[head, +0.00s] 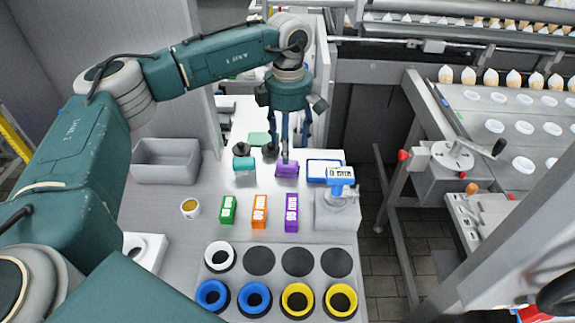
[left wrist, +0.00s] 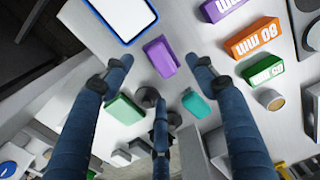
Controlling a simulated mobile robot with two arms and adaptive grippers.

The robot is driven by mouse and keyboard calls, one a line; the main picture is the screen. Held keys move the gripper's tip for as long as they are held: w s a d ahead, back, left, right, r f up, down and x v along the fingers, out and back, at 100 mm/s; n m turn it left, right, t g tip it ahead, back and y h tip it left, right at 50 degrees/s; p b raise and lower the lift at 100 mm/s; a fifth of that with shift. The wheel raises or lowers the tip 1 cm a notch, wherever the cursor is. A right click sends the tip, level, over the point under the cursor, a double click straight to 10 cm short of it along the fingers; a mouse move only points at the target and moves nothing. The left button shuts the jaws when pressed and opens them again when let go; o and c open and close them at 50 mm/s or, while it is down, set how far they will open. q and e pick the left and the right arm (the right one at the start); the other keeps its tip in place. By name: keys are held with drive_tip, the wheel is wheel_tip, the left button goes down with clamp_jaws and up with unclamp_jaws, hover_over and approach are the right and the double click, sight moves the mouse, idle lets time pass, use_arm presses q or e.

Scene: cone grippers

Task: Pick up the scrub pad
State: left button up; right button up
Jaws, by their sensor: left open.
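A flat green pad (head: 259,139), which looks like the scrub pad, lies on the white worktop towards the back. It also shows in the left wrist view (left wrist: 124,109), left of the middle and partly behind a finger. My left gripper (head: 292,150) is open and empty, pointing down above the worktop, to the right of the green pad in the head view. In the left wrist view its fingers (left wrist: 160,78) are spread apart. A plain purple block (head: 287,168) lies below them and shows between two fingertips (left wrist: 161,57). My right gripper is out of view.
A teal item (head: 245,172) stands near the purple block. A blue-rimmed tray (head: 320,168) is to the right. Green (head: 228,210), orange (head: 259,211) and purple (head: 291,212) labelled boxes stand in front. A grey bin (head: 166,160) is at left.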

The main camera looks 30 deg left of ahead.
sight(287, 167)
use_arm(q)
drive_tip(key=shift+w+f, duration=0.1)
drive_tip(key=shift+f, duration=0.3)
drive_tip(key=f+p, duration=0.2)
drive_tip(key=f, duration=0.1)
drive_tip(key=shift+a+f, duration=0.2)
drive_tip(key=shift+f, duration=0.1)
drive_tip(key=shift+w+f, duration=0.1)
drive_tip(key=shift+f, duration=0.4)
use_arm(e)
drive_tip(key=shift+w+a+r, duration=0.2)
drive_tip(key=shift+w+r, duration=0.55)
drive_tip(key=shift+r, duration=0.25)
use_arm(q)
drive_tip(key=c, duration=1.3)
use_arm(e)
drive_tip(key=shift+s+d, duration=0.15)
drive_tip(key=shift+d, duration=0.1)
